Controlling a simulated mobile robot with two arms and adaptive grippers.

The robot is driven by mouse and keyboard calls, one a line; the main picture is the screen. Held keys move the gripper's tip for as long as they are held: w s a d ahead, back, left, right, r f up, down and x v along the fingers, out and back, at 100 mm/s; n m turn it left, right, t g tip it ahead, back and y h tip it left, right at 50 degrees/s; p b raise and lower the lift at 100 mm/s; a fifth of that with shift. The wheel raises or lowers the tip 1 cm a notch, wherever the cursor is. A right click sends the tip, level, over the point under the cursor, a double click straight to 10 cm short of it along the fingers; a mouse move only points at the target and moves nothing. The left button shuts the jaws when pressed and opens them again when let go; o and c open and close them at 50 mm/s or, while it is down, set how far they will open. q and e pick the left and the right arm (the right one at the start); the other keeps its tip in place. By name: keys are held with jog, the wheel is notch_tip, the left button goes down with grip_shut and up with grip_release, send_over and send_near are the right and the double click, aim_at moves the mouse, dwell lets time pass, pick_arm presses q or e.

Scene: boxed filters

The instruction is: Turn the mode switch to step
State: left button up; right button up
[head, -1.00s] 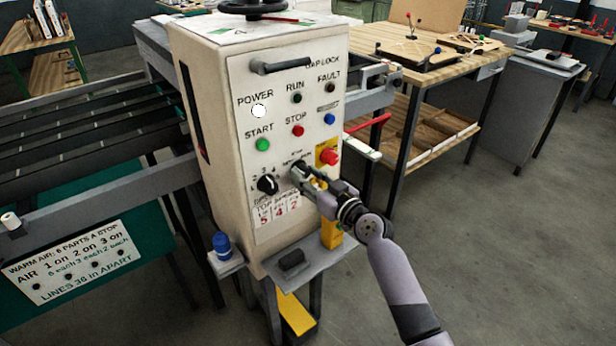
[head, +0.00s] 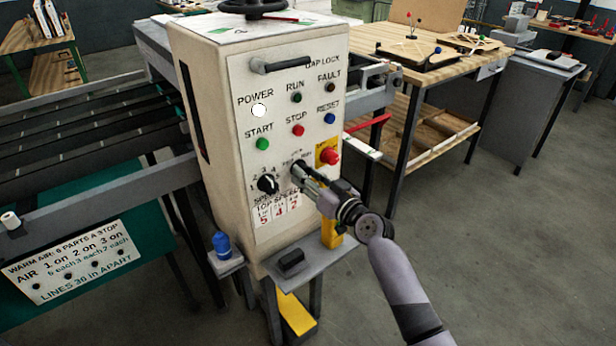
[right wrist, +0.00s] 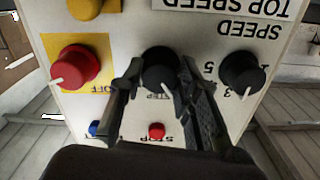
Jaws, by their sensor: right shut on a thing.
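The mode switch is a black round knob (right wrist: 159,68) with a white pointer line on the machine's control panel (head: 315,110). In the right wrist view the panel appears upside down, with the word STEP printed close to the knob. The pointer slants toward the lower right there, near that word. My right gripper (right wrist: 160,88) is shut on the knob, one finger on each side. In the head view my right gripper (head: 300,174) reaches the panel from the lower right and largely hides the switch. My left gripper does not show.
A black speed knob (head: 267,184) sits left of the mode switch in the head view. A red knob on yellow (head: 330,156) is close on its right. Lamps and buttons are above. A grey shelf (head: 320,262) juts out below. Open floor lies to the right.

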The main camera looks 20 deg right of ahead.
jog(key=m, duration=0.6)
jog(key=shift+p, duration=0.3)
jog(key=shift+m, duration=0.4)
jog(key=o, duration=1.2)
jog(key=shift+c, duration=0.2)
jog(key=v, duration=1.2)
